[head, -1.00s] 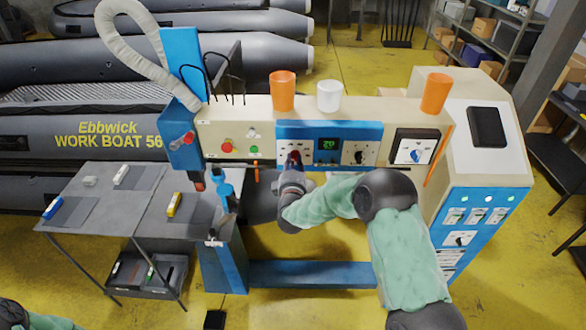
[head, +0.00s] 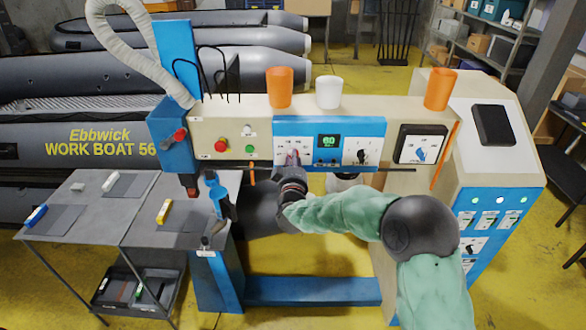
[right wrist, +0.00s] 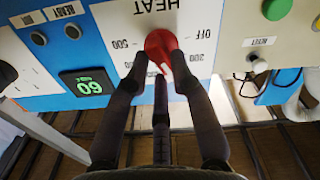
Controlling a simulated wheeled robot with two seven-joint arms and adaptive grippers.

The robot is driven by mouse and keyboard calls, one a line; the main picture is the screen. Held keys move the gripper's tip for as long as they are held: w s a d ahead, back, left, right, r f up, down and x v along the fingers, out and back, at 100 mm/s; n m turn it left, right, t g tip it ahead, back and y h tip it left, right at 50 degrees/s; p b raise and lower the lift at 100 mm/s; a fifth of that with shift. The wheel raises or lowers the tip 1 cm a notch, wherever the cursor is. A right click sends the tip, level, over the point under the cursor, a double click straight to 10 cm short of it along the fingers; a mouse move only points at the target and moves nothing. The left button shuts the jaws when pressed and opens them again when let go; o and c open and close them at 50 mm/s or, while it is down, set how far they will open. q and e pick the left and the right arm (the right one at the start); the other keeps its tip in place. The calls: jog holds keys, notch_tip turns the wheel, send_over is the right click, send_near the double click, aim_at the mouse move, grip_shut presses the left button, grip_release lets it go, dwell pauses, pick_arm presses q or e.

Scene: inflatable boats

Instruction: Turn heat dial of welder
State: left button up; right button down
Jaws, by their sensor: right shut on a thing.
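The welder (head: 215,113) is a beige and blue machine with a front control panel. Its red heat dial (right wrist: 160,43) shows in the right wrist view, upside down, under the word HEAT with numbers and OFF around it. My right gripper (right wrist: 158,72) is shut on the dial, its dark fingers around the knob's edge. In the head view the right gripper (head: 292,163) reaches the panel from below and hides most of the dial. The green display (head: 328,141) beside it reads 60. My left gripper is not in view.
Two orange cups and a white cup (head: 329,92) stand on top of the welder. A grey side table (head: 90,215) at left carries small coloured pieces. A dark bar runs below the panel. Grey inflatable boats (head: 60,125) lie behind.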

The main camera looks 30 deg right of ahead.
jog(key=shift+s+d+f+m+b, duration=0.1)
jog(key=shift+f+m+b, duration=0.1)
jog(key=shift+m+b, duration=2.45)
jog(key=shift+w+f+m+b, duration=0.1)
jog(key=shift+f+m+b, duration=0.1)
jog(key=shift+m+b, duration=2.45)
jog(key=shift+s+d+f+m+b, duration=0.1)
jog(key=shift+f+m+b, duration=0.1)
jog(key=shift+m+b, duration=2.4)
jog(key=shift+m+p, duration=0.45)
jog(key=shift+m, duration=0.05)
jog(key=c, duration=1.1)
grip_release()
jog(key=shift+o, duration=0.2)
jog(key=shift+r, duration=0.1)
